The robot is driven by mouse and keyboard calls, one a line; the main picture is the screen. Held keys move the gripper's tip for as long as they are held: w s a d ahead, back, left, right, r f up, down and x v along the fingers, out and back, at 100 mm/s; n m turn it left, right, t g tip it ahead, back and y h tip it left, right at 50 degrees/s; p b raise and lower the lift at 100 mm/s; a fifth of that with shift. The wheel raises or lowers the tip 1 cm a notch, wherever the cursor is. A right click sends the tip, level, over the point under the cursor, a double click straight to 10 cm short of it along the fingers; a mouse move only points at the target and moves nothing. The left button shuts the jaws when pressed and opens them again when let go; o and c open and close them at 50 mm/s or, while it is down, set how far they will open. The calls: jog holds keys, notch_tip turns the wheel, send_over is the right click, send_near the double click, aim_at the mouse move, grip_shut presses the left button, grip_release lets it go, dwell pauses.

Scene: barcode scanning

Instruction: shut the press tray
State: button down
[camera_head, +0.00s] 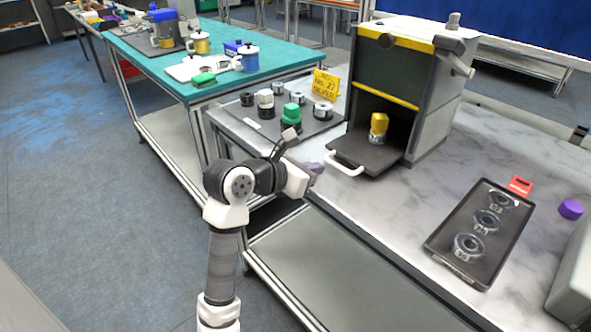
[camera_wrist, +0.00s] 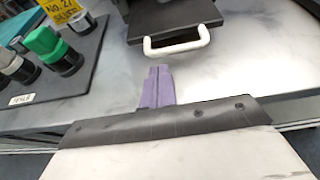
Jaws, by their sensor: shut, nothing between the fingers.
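The press (camera_head: 425,95) is a grey box with yellow edging on the marble-topped table. Its dark tray (camera_head: 372,155) is pulled out at the front, with a white handle (camera_head: 345,164) on its front edge. A yellow-topped part (camera_head: 379,127) with a metal base stands on the tray. My gripper (camera_head: 315,168), with purple fingers, is just left of the handle and apart from it. In the wrist view the shut, empty fingers (camera_wrist: 157,85) point toward the handle (camera_wrist: 177,43), with a gap of table between. The tray (camera_wrist: 172,14) shows behind the handle.
A dark board (camera_head: 285,115) with black, white and green-topped parts lies left of the press, by a yellow sign (camera_head: 326,84). A black tray (camera_head: 455,250) with metal rings lies at right, near a purple piece (camera_head: 571,209). Bare tabletop lies between press and black tray.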

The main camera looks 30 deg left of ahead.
aim_at(349, 148)
jog(key=shift+w+d+r, duration=0.15)
jog(key=shift+w+d, duration=0.1)
jog(key=shift+w, duration=0.45)
jog(key=w+d+b, duration=0.1)
jog(key=w, duration=0.2)
jog(key=w+d, duration=0.1)
jog(key=w, duration=0.1)
jog(key=w+d+b, duration=0.1)
jog(key=w, duration=0.2)
jog(key=shift+w+d+b, duration=0.1)
jog(key=shift+w+b, duration=0.2)
jog(key=shift+b, duration=0.05)
jog(key=shift+w+d, duration=0.15)
jog(key=shift+w, duration=0.2)
